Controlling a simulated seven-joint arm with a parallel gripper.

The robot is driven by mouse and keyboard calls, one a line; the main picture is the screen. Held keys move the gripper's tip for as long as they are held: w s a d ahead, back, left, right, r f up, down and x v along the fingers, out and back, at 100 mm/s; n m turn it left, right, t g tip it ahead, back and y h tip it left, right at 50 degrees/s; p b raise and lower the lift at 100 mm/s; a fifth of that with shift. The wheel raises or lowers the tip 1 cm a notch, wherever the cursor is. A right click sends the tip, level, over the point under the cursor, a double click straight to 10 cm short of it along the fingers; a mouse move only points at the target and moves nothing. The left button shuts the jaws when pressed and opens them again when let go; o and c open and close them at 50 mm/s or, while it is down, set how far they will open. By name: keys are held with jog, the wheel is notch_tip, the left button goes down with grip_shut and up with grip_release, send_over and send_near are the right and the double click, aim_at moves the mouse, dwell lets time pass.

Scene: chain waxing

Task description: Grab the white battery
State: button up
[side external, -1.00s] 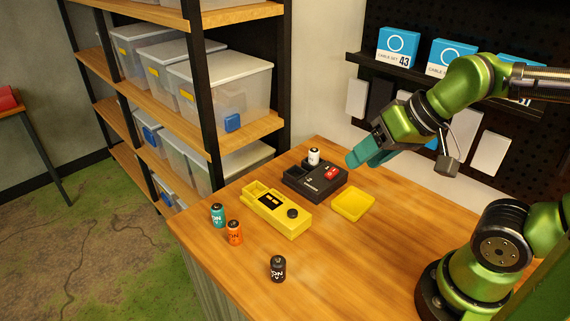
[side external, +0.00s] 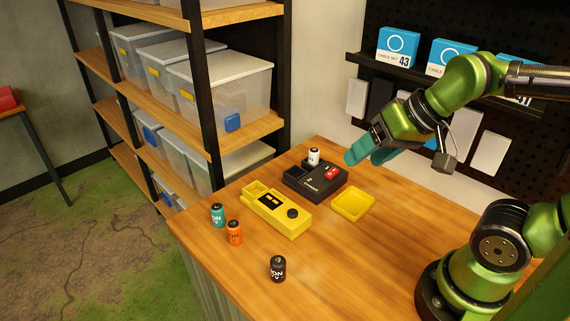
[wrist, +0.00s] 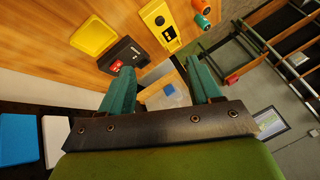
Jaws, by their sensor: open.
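The white battery (side external: 313,157) stands upright at the back edge of a black device (side external: 322,183). I cannot tell whether it is in the device or just behind it. My gripper (side external: 361,155) is open and empty, to the right of the white battery and above the table, apart from it. In the wrist view, the two teal fingers of my gripper (wrist: 160,70) are spread apart with nothing between them. The black device (wrist: 124,54) shows beyond the left finger. I cannot make out the white battery in the wrist view.
A yellow device (side external: 285,217), a yellow tray (side external: 354,204), and teal (side external: 217,215), orange (side external: 234,232) and black (side external: 278,268) batteries are on the wooden table (side external: 370,260). A shelf with bins (side external: 225,95) stands at the left. A dark pegboard (side external: 510,125) is behind my arm.

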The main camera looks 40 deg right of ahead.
jog(key=w+d+m+g, duration=0.1)
jog(key=w+d+g, duration=0.15)
jog(key=w, duration=0.45)
jog(key=w+d+m+g, duration=0.1)
jog(key=w+d, duration=0.3)
jog(key=w, duration=0.2)
jog(key=m+g+h, duration=0.2)
jog(key=m+g, duration=0.1)
send_over(314, 150)
notch_tip(314, 150, down, 2)
notch_tip(314, 150, down, 11)
jog(key=shift+s+a+r, duration=0.1)
jog(key=shift+a+r, duration=0.05)
jog(key=shift+d+f, duration=0.15)
jog(key=shift+f, duration=1.4)
jog(key=shift+d+f, duration=0.1)
jog(key=shift+f, duration=1.4)
jog(key=shift+c, duration=0.3)
